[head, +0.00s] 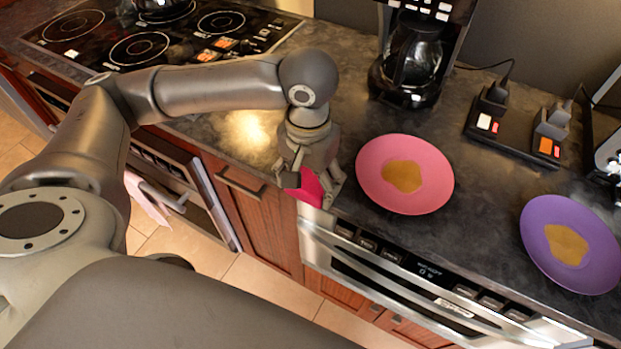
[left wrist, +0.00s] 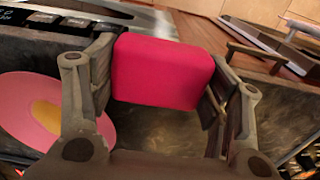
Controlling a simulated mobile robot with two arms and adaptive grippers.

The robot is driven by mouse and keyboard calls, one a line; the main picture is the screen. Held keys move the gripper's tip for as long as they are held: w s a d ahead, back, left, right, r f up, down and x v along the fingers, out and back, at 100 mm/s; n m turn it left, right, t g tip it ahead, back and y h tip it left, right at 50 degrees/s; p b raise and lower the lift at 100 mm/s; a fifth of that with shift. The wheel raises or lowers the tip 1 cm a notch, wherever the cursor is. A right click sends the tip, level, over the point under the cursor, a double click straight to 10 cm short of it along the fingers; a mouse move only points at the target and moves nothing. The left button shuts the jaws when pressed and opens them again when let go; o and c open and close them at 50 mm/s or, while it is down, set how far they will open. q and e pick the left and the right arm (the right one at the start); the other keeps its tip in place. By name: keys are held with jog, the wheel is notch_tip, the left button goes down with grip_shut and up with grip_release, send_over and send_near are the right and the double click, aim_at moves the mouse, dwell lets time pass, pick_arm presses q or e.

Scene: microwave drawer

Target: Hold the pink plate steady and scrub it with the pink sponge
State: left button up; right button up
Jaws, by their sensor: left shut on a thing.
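The pink plate (head: 431,177) lies flat on the dark counter, with a tan stain (head: 402,176) in its middle. My left gripper (head: 311,189) is shut on the pink sponge (head: 306,188), just left of the plate near the counter's front edge. The left wrist view shows the sponge (left wrist: 160,70) between the two fingers, and the plate (left wrist: 95,130) at the left, partly hidden by a finger. The sponge looks apart from the plate. My right gripper is not in view.
A purple plate (head: 538,243) with a tan stain lies at the right. A coffee maker (head: 411,62) stands behind the pink plate. Black chargers (head: 520,125) lie behind, to the right. A stovetop (head: 150,35) is at the back left. A microwave drawer (head: 420,280) is below the counter.

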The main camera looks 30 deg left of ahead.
aim_at(365, 178)
pick_arm(q)
jog(key=w+d+m, duration=0.2)
jog(key=w, duration=0.1)
jog(key=w+d+r+m, duration=0.1)
jog(key=w+d+m, duration=0.1)
jog(key=d, duration=0.1)
jog(key=w+d+r+m, duration=0.1)
jog(key=w+d+m, duration=0.1)
jog(key=w, duration=0.1)
jog(key=shift+w+d, duration=0.35)
jog(key=shift+d, duration=0.05)
jog(key=w+d+r+m, duration=0.3)
jog(key=w+d+m, duration=0.2)
jog(key=d+m, duration=0.1)
jog(key=shift+w+d, duration=0.2)
jog(key=shift+d, duration=0.05)
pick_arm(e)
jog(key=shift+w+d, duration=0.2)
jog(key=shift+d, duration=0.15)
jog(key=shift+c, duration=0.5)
